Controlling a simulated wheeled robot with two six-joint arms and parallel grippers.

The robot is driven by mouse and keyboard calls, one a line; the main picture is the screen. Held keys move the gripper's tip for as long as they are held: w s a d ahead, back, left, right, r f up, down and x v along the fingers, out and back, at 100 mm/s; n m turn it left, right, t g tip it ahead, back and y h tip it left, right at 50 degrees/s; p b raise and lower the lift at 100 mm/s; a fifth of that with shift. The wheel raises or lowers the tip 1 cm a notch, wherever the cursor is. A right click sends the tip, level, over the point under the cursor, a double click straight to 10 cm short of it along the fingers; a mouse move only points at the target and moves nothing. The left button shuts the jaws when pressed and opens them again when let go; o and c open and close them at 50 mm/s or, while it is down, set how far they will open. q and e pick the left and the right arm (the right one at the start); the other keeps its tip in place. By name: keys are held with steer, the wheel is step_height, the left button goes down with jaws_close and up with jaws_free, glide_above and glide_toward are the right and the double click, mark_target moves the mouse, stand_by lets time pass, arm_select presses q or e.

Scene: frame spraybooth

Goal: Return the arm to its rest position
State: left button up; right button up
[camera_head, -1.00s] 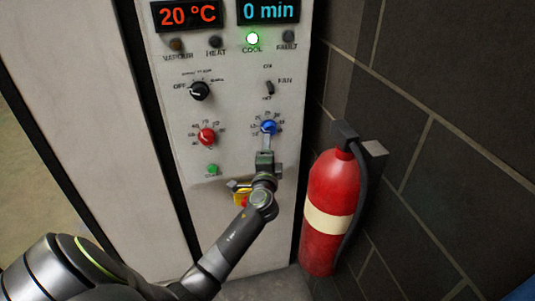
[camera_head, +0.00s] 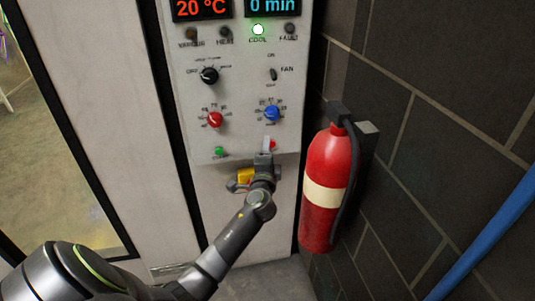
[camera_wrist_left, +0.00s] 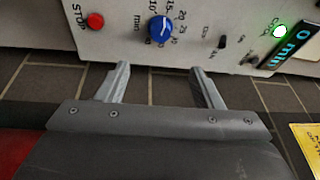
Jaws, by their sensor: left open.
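My left arm comes in from the left in the head view, and its gripper (camera_head: 266,146) is in front of the lower part of the control panel (camera_head: 243,95). In the left wrist view the left gripper's two fingers (camera_wrist_left: 158,85) are spread apart with nothing between them. The blue timer knob (camera_head: 271,113) is above the gripper and apart from it; it also shows beyond the fingertips in the wrist view (camera_wrist_left: 162,30). A red stop button (camera_wrist_left: 95,20) is left of the knob there and is partly hidden by the gripper in the head view. My right gripper is not in view.
The panel also has a red knob (camera_head: 215,119), a black knob (camera_head: 209,76) and a green button (camera_head: 219,151). A blue bar (camera_head: 490,235) crosses the right edge.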

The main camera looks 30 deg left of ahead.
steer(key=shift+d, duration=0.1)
arm_select(q)
steer(key=s+f+n+g+h+b, duration=0.1)
steer(key=s+f+g+h, duration=0.2)
steer(key=f, duration=1.6)
steer(key=s+d+f+n+g+h+b, duration=0.1)
steer(key=s+f+n+g, duration=0.15)
steer(key=s+f, duration=0.7)
steer(key=s+d+f+n+g+h+b, duration=0.1)
steer(key=s+f+g, duration=0.35)
steer(key=f, duration=0.75)
steer(key=s+d+f+n+g+h, duration=0.1)
steer(key=s+f, duration=0.5)
steer(key=s, duration=0.7)
steer(key=s+d+f+n+g+h+b, duration=0.1)
steer(key=s+d+f+n+g, duration=0.1)
steer(key=s+f, duration=0.5)
steer(key=s+d+f+n+g+h, duration=0.1)
steer(key=s+f, duration=0.6)
steer(key=s, duration=1.1)
steer(key=d+n+g, duration=0.1)
steer(key=d+n, duration=0.1)
steer(key=n, duration=0.1)
steer(key=shift+s+d+n+b, duration=0.35)
steer(key=shift+b, duration=0.05)
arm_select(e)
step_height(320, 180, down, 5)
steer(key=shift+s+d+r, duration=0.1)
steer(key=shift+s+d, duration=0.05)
